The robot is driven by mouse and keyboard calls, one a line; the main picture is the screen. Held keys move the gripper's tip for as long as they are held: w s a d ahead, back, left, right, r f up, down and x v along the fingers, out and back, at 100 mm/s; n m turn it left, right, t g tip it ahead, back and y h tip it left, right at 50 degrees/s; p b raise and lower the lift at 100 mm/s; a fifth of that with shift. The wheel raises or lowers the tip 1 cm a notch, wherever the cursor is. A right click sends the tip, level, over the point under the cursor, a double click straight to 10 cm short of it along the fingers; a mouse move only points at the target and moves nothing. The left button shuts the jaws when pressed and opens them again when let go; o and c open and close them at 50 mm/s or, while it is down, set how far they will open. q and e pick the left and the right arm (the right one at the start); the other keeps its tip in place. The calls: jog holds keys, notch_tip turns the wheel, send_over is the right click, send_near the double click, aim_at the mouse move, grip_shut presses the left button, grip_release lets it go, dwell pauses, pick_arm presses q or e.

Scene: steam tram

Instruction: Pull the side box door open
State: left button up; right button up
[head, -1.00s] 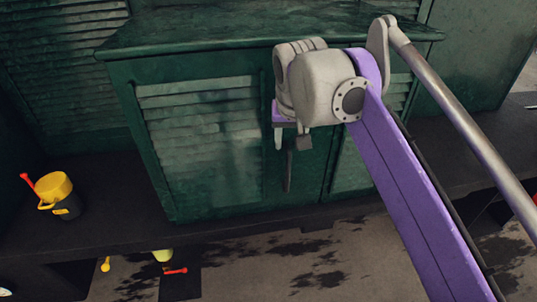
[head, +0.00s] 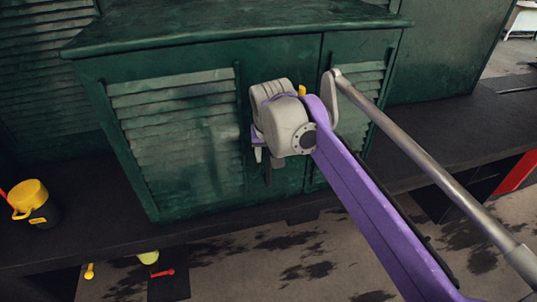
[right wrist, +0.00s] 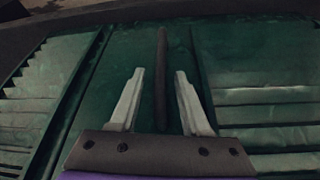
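The green side box (head: 200,58) has a louvred left door (head: 180,135) and a narrower right door (head: 360,85); both look shut. A dark upright bar handle (head: 268,173) is on the left door, between its louvres and the seam. My right gripper (head: 263,157) is in front of this handle and hides its upper part. In the right wrist view, the two pale fingers of my right gripper (right wrist: 159,98) are apart, with the bar handle (right wrist: 162,70) between them. I cannot tell whether they touch it. My left gripper is not in view.
The box stands on a dark ledge (head: 100,243). A yellow and black pot (head: 34,204) with a red-tipped stick stands on it at the left. Small yellow and red items (head: 163,272) are below the ledge. Stained ground (head: 300,250) lies in front.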

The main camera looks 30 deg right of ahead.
grip_shut()
dwell(1.3)
